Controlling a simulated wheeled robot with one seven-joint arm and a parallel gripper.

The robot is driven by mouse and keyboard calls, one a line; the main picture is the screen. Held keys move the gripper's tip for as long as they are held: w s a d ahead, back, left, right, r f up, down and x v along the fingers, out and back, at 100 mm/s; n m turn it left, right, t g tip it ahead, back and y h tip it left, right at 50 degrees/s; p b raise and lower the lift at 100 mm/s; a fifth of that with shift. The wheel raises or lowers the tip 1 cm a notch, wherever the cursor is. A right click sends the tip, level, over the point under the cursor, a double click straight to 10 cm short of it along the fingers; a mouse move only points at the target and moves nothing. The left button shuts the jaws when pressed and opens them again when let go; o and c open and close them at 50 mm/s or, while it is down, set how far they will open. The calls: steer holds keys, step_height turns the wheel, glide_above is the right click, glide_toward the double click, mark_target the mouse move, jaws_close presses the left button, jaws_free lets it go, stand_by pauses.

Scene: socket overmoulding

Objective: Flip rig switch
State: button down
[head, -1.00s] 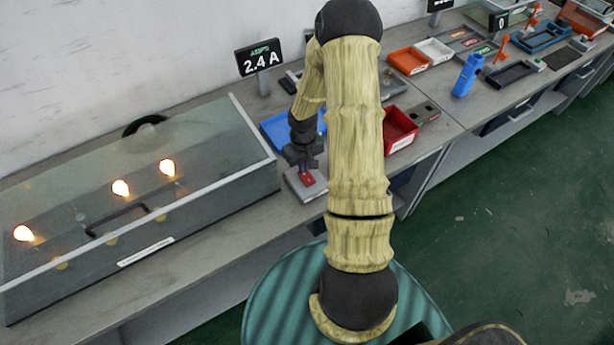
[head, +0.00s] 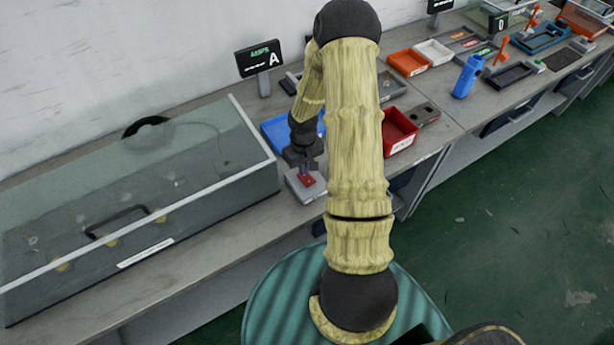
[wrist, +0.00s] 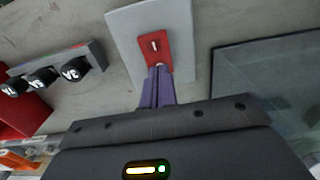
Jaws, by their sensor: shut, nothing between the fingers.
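The rig switch (head: 306,181) is a red plate with a small lever on a light grey base (head: 296,191), on the bench right of the glass-covered rig. It also shows in the wrist view (wrist: 157,47). My gripper (head: 306,170) is shut and empty, its purple fingers (wrist: 158,75) together right at the near edge of the red plate. Whether the fingertips touch the lever is hard to tell. The lamp rig (head: 150,190) has all its bulbs dark. The amps display (head: 262,58) shows dashes before the letter A.
A blue tray (head: 275,132) lies behind the switch. A red bin (head: 400,128) stands to its right. In the wrist view a block with several black numbered knobs (wrist: 60,72) sits left of the switch. The rig's glass cover (wrist: 270,80) is close on the right.

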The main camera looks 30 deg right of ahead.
step_height(320, 180, up, 6)
steer(key=p, duration=0.5)
steer(key=shift+r, duration=0.15)
stand_by(0.6)
steer(key=s+a+r+t, duration=0.1)
steer(key=s+a+r, duration=0.5)
steer(key=r, duration=0.5)
steer(key=s+a+r+t, duration=0.1)
steer(key=s+a+r, duration=0.5)
steer(key=r, duration=0.4)
steer(key=shift+s+a+r+t, duration=0.3)
steer(key=shift+a+r, duration=0.05)
steer(key=shift+a, duration=0.4)
